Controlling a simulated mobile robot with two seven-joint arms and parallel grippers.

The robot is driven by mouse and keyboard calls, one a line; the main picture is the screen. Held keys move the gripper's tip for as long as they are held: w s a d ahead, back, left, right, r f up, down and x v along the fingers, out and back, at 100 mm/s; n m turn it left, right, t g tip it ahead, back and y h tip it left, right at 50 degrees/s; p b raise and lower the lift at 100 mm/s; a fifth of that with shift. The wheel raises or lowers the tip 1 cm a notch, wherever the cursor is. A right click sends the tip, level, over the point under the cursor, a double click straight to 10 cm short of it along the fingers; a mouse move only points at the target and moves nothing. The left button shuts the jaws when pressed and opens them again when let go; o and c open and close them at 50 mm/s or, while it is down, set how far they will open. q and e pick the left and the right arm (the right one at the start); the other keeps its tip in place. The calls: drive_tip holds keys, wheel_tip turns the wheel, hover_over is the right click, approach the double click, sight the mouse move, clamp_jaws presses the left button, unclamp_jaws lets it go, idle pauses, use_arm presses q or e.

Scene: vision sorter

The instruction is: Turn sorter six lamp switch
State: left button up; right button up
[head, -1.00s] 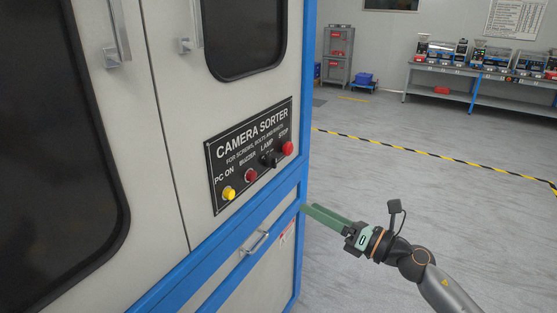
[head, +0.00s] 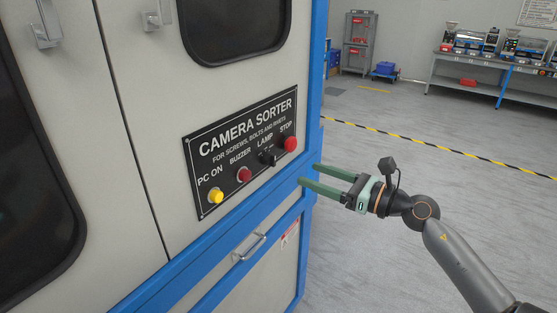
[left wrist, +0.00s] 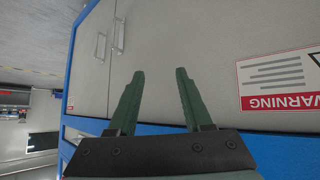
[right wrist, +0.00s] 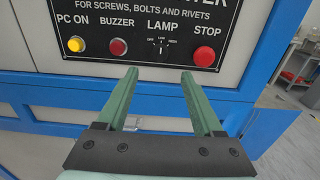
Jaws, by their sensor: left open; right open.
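The black lamp switch (head: 268,158) sits under the word LAMP on the black CAMERA SORTER panel (head: 245,137), between the red BUZZER button (head: 243,174) and the red STOP button (head: 290,144). In the right wrist view the lamp switch (right wrist: 162,47) is a dark knob with a pale mark and OFF, LOW, HIGH labels around it. My right gripper (head: 310,175) is open and empty, below and to the right of the switch and apart from it. My left gripper (left wrist: 158,75) is open and empty, facing a plain cabinet face.
The yellow PC ON button (head: 216,196) is at the panel's left end. A blue frame edge (head: 240,210) runs below the panel, with a door handle (head: 253,246) under it. A workbench (head: 490,85) stands far back. The floor on the right is clear.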

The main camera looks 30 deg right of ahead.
sight(275, 161)
drive_tip(key=p+x, duration=0.2)
drive_tip(key=x, duration=0.8)
drive_tip(key=shift+w, duration=0.1)
clamp_jaws()
idle(0.3)
